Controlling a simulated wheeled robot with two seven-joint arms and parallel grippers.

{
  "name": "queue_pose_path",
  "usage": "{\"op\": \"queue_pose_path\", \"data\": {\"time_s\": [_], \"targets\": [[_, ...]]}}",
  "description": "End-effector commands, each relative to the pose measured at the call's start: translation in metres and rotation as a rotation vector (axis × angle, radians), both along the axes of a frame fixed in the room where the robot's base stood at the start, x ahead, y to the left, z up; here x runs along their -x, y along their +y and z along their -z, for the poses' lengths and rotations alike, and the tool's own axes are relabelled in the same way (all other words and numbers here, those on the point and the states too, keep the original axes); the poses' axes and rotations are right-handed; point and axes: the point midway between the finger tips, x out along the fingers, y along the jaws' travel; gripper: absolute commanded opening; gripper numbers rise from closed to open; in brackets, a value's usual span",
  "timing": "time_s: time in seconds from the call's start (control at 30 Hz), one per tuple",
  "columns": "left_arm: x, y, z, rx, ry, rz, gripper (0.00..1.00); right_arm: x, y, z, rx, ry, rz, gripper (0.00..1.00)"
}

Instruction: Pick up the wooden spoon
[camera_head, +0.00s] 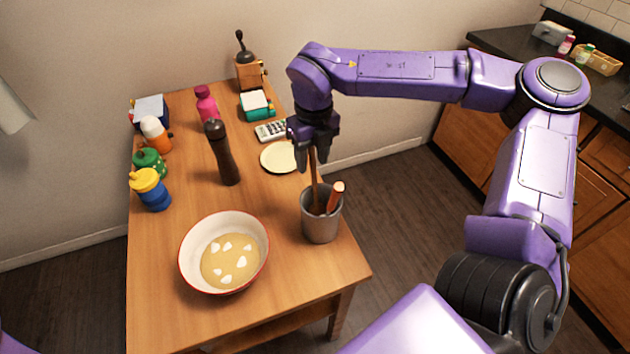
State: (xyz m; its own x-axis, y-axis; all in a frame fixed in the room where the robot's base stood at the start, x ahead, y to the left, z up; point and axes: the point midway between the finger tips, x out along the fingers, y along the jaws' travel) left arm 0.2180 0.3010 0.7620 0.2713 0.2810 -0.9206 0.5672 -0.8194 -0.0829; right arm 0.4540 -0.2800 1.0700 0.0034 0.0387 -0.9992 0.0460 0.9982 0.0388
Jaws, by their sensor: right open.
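The wooden spoon (315,180) stands upright in a grey utensil cup (321,225) near the right edge of the wooden table. Its handle rises out of the cup towards my right gripper (312,160). My right gripper is open and points down over the cup, with its fingers around or close beside the top of the handle; I cannot tell whether they touch it. The spoon's lower end is hidden in the cup. A second utensil with a red-orange handle (336,195) leans in the same cup. My left gripper is not in view.
A white bowl (190,262) with batter stands left of the cup. A dark pepper mill (222,152), a cream plate (280,157) and a calculator (270,130) lie behind. Several bottles and jars line the left edge. The front of the table (160,315) is clear.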

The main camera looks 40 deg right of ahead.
Motion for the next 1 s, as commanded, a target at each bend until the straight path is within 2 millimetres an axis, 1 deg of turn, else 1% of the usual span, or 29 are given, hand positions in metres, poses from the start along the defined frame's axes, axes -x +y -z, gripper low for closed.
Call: {"op": "queue_pose_path", "data": {"time_s": [0.07,0.1,0.17,0.2,0.57,0.67,0.77,0.87,0.97,1.0], "targets": [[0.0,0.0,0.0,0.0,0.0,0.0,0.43,0.0,0.0,0.0,0.0,0.0,0.0,0.44],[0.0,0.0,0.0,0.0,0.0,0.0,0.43,0.0,0.0,0.0,0.0,0.0,0.0,0.31],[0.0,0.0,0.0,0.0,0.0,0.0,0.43,0.0,0.0,0.0,0.0,0.0,0.0,0.12],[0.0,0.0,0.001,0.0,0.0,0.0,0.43,0.0,0.0,0.0,0.001,0.0,0.0,0.0],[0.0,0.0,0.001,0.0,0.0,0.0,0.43,0.0,0.0,0.0,0.001,0.001,-0.001,0.0],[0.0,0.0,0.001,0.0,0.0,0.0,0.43,0.0,0.0,-0.003,0.001,0.0,-0.001,0.0],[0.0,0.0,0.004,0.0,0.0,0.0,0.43,-0.001,0.0,-0.012,0.002,-0.003,-0.001,0.0],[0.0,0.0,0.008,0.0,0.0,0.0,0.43,-0.001,0.0,-0.028,0.002,-0.005,-0.001,0.0],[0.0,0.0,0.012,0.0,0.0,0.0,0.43,-0.001,0.0,-0.051,0.002,-0.005,0.001,0.0],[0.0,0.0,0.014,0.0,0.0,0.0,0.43,-0.001,0.0,-0.061,0.002,-0.006,0.0,0.0]]}}
